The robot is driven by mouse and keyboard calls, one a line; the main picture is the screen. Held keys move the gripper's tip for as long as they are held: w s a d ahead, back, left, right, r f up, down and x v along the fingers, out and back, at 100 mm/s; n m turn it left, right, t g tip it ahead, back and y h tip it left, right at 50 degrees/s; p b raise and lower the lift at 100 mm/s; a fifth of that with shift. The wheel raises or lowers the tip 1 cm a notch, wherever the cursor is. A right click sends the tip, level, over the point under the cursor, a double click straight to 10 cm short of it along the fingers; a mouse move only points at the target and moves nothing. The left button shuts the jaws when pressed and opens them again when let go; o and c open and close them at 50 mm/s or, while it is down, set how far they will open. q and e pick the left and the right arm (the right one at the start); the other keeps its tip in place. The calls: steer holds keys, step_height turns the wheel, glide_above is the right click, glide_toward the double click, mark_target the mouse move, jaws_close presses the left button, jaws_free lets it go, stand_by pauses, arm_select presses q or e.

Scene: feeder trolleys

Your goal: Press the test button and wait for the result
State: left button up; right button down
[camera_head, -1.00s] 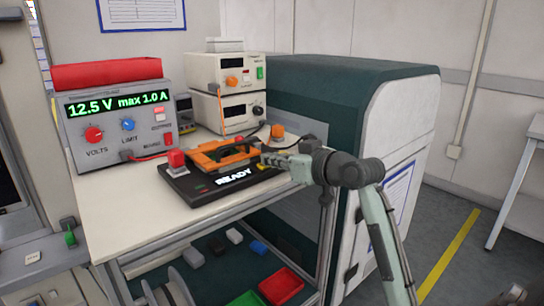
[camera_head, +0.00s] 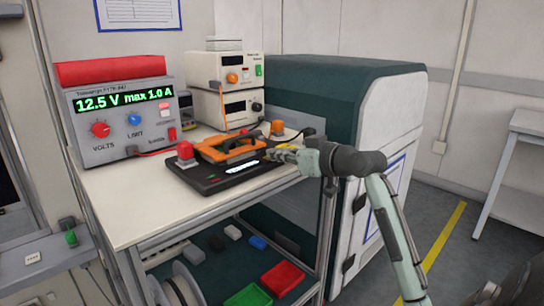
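A black test fixture (camera_head: 208,184) lies on the white bench top. A red block-shaped button (camera_head: 185,151) stands at its left rear corner. An orange clamp-like frame (camera_head: 226,150) sits on top of the fixture. A small lit white display (camera_head: 242,168) is on its front part; its text is not readable. My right gripper (camera_head: 281,155) is at the fixture's right end, pointing left, away from the red button. Its fingers are small and overlap the fixture, so I cannot tell whether they are open or touching. My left gripper is not in view.
A power supply (camera_head: 86,150) showing 12.5 V max 1.0 A stands at the bench's left, with a red box (camera_head: 110,70) on top. Two stacked instruments (camera_head: 198,102) stand behind the fixture. A large green-white cabinet (camera_head: 335,85) is at the right. The bench's front left top is clear.

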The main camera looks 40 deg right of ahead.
steer(key=shift+f, duration=0.65)
steer(key=shift+s, duration=0.2)
steer(key=r+v, duration=0.1)
steer(key=v, duration=0.7)
steer(key=shift+w+r, duration=0.15)
steer(key=shift+w, duration=0.05)
steer(key=shift+d, duration=0.1)
